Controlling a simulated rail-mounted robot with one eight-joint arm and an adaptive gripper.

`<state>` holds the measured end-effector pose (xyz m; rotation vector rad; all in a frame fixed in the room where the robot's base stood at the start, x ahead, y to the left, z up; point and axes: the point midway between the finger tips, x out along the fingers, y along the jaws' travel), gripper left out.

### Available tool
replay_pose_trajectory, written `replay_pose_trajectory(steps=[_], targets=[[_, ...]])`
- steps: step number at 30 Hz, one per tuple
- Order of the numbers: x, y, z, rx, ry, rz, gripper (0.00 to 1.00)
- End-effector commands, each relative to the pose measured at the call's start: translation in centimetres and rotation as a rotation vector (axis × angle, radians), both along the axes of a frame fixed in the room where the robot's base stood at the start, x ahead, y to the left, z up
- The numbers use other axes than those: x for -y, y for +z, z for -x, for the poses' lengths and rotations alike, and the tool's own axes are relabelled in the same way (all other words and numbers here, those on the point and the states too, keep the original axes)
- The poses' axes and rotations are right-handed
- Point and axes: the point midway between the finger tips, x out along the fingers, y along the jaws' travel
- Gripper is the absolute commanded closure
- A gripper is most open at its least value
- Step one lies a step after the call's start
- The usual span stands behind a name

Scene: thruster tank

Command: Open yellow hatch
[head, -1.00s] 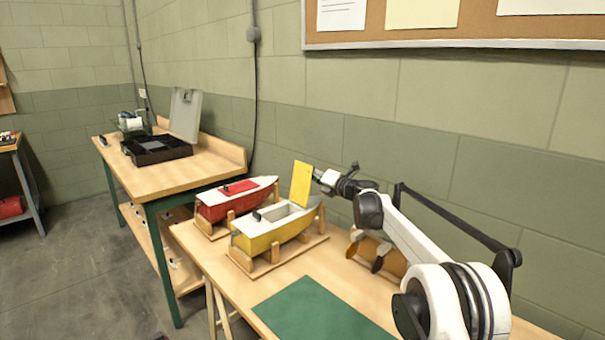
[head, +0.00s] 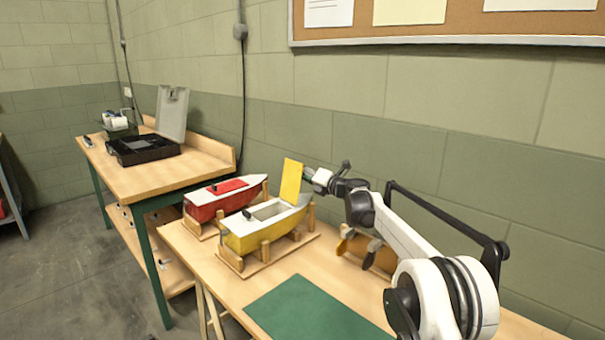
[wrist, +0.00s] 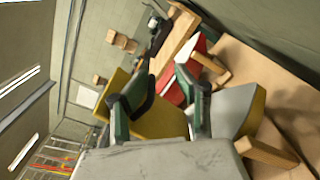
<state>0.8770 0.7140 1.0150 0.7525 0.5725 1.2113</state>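The yellow hatch (head: 291,182) stands raised, nearly upright, at the far side of the opening in the yellow boat (head: 262,232). The boat rests on a wooden cradle. My gripper (head: 308,174) is just right of the hatch, at its back side. In the wrist view the two fingers of my gripper (wrist: 162,78) are spread apart. The yellow hatch (wrist: 165,118) shows behind and between them. Nothing is clearly held, and I cannot tell whether a finger touches the hatch.
A red boat (head: 207,204) with a red hatch lying flat stands behind the yellow one. A green mat (head: 315,312) lies on the bench in front. A second bench (head: 175,172) with an open black case (head: 142,150) is at left. The wall is close behind.

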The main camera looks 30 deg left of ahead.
Motion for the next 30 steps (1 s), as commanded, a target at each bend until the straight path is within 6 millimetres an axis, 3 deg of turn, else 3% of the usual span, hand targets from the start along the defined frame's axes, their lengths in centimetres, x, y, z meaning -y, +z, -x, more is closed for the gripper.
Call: replay_pose_trajectory(steps=[8, 13, 30], targets=[[0.0, -0.2, 0.2, 0.002, 0.004, 0.002, 0.74], [1.2, -0.2, 0.5, 0.002, 0.003, 0.002, 0.74], [10.0, 0.0, 2.8, 0.002, 0.001, 0.001, 0.74]])
